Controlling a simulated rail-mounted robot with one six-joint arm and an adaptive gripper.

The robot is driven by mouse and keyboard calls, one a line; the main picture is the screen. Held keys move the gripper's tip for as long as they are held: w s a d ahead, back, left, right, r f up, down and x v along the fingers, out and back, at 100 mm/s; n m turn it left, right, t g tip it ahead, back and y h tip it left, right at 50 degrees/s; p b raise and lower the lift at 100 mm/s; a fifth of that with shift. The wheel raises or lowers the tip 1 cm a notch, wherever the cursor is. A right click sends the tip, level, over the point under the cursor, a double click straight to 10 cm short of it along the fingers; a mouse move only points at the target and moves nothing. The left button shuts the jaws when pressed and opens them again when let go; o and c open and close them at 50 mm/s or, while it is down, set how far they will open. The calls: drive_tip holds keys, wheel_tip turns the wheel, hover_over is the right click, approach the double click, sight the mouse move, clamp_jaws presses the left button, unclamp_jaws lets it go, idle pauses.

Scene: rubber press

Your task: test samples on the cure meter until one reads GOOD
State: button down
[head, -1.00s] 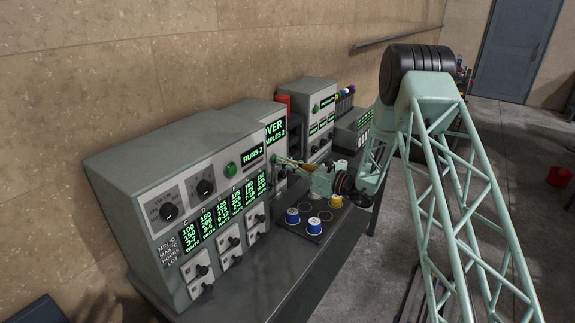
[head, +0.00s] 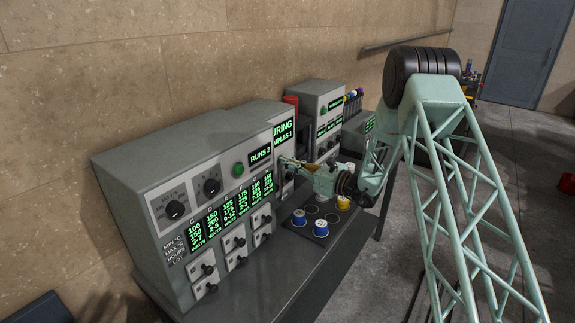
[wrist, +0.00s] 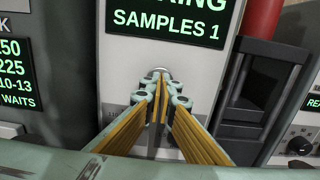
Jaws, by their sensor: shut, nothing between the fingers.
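The cure meter is a grey cabinet whose green display (head: 283,132) ends in "URING" with "SAMPLES 1" below; its start is cut off. The display also shows in the wrist view (wrist: 178,22). My gripper (wrist: 160,88) is shut and empty, its tips at a small metallic round part (wrist: 160,72) on the panel below the display. I cannot tell whether they touch it. In the head view my gripper (head: 283,161) is against that panel. Two blue-and-white cups (head: 298,217) (head: 320,227) and a yellow cup (head: 343,202) stand on a dark tray (head: 310,210) with ring marks.
A wide grey control cabinet (head: 215,155) with knobs, switches and a "RUNS 2" display stands on the left of the bench. A red cylinder (head: 291,101) and another grey cabinet (head: 318,100) stand behind the meter. The front of the bench (head: 265,275) is clear.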

idle(0.3)
drive_tip(key=b+v, duration=0.1)
drive_tip(key=v, duration=1.3)
idle(0.4)
